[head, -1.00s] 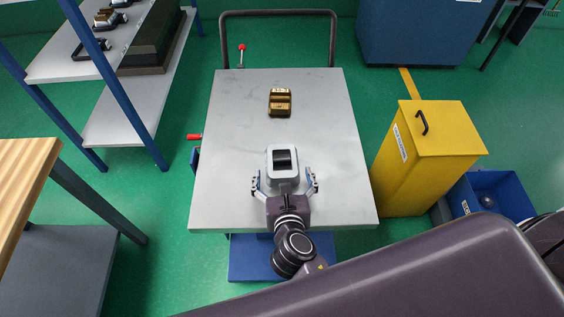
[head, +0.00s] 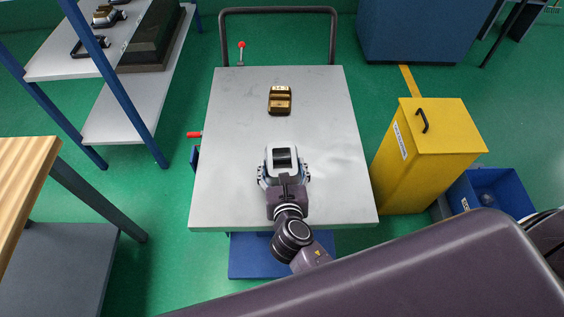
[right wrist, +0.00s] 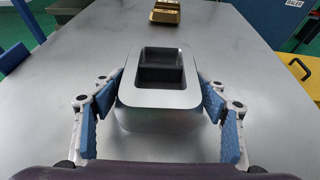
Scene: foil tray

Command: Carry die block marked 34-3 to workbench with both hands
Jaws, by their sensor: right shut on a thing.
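A silver die block (head: 283,158) with a dark rectangular cavity stands on the near half of a grey lift table top. My right gripper (head: 284,172) is shut on it from the near side. In the right wrist view the blue finger pads lie along both sides of the silver block (right wrist: 160,118), which looks upright on the table. A gold-brown die block (head: 280,100) stands farther back on the table, apart from the gripper. I cannot read a marking on either block. My left gripper is not in view.
The grey table top (head: 235,120) is otherwise clear. A wooden-topped workbench (head: 22,165) is at the left edge. A shelf rack (head: 120,115) with more metal blocks stands at the upper left. A yellow bin (head: 440,130) and blue crate (head: 495,190) are on the right.

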